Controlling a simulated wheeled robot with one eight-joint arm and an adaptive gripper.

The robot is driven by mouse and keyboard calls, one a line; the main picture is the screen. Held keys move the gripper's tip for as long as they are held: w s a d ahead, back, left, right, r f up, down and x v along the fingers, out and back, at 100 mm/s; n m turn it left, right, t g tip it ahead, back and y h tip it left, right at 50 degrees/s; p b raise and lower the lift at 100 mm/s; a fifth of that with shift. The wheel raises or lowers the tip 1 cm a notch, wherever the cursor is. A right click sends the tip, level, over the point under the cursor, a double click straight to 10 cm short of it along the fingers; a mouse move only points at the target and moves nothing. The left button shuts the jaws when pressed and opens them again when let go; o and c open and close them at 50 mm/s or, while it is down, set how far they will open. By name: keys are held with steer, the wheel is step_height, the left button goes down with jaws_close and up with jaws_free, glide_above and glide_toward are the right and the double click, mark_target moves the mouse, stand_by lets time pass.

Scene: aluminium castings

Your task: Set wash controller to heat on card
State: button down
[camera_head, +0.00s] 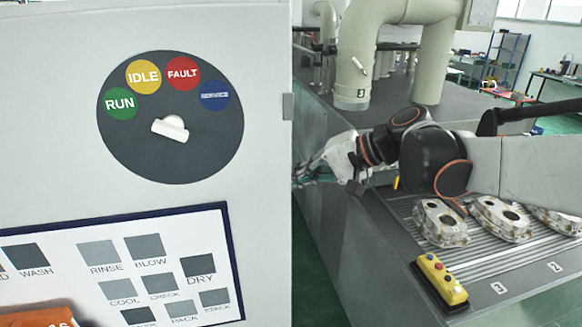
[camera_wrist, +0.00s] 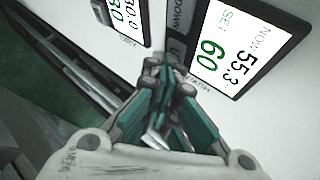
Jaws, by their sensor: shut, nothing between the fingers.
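In the wrist view a wash controller panel shows a large display (camera_wrist: 250,45) reading NOW 55.3 and SET 60 in green. A second, partly cut-off display (camera_wrist: 122,20) ends in 30.0 and 30. Between them is a dark strip of keys (camera_wrist: 178,22) lettered DOWN, with another key partly hidden by my fingers. My gripper (camera_wrist: 166,62) is shut and empty, its tips close to this strip; I cannot tell whether they touch. In the head view my gripper (camera_head: 305,177) is beside the grey cabinet's edge, and the controller's face is hidden. No card can be made out for certain.
A state dial (camera_head: 170,117) and a board of process labels (camera_head: 118,272) are on the cabinet front. An orange object (camera_head: 38,315) is cut off at bottom left. Castings (camera_head: 440,222) lie on a slatted bench by a yellow button box (camera_head: 438,280).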

steer(key=shift+d, duration=0.1)
steer(key=shift+w+d, duration=0.2)
steer(key=shift+d, duration=0.45)
steer(key=d, duration=0.2)
steer(key=w+d, duration=0.1)
steer(key=d, duration=0.1)
steer(key=shift+w+d+b, duration=0.15)
steer(key=shift+d+b, duration=0.2)
steer(key=shift+d, duration=0.05)
stand_by(1.8)
steer(key=shift+w+d+n+t+y+p, duration=0.2)
steer(key=shift+d+n+t+y+p, duration=0.1)
steer(key=shift+d+n+t+y, duration=0.55)
steer(key=shift+w+d+n+t+y+p, duration=0.15)
steer(key=shift+d+n+t+y+p, duration=0.15)
steer(key=shift+d+n+t+y, duration=0.5)
steer(key=shift+d+h, duration=0.25)
